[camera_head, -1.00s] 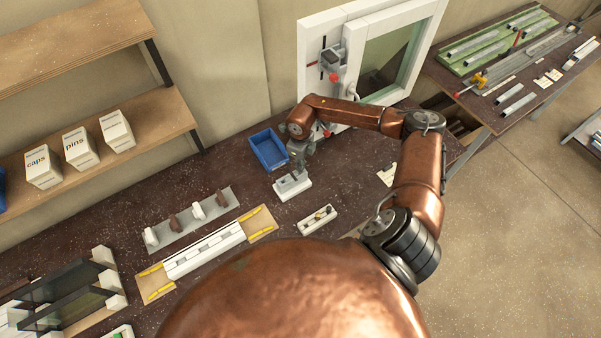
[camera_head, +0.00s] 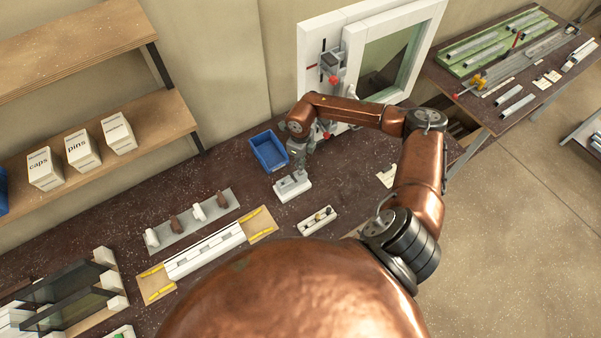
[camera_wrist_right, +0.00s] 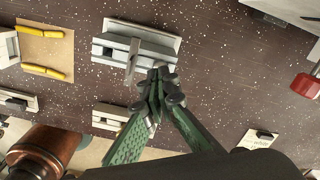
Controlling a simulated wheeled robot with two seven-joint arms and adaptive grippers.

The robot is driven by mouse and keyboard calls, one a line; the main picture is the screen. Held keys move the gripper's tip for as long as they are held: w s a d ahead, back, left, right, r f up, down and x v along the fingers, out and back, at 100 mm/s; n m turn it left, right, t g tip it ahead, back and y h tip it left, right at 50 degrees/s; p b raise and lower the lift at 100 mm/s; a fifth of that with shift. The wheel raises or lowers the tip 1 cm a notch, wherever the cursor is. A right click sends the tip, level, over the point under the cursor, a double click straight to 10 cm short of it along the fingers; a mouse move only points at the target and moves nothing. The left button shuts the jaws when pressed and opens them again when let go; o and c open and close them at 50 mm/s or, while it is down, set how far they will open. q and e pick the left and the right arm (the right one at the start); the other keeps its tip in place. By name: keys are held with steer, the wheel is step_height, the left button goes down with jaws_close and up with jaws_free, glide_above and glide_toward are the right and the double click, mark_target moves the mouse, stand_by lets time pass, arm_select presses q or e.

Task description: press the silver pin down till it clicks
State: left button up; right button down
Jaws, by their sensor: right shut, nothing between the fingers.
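A pale grey-white profile block (camera_head: 293,186) stands on the dark speckled bench. In the right wrist view the block (camera_wrist_right: 160,52) has a slim silver pin (camera_wrist_right: 132,60) standing up from its middle. My right gripper (camera_head: 297,166) is over the block, pointing down. In the wrist view its green fingers (camera_wrist_right: 160,76) are shut with nothing between them. Their tips show just to the right of the pin, over the block's near edge. I cannot tell whether they touch the pin or how deep it sits. My left gripper is not in view.
A blue bin (camera_head: 269,151) stands behind the block. A small white holder (camera_head: 317,219) lies in front of it. A window frame (camera_head: 350,60) with a red-knobbed clamp rises at the back. A white profile in a jig (camera_head: 205,249) lies to the left.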

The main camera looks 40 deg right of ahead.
steer(key=shift+r+p, duration=1)
steer(key=shift+r, duration=1.35)
steer(key=shift+f, duration=0.1)
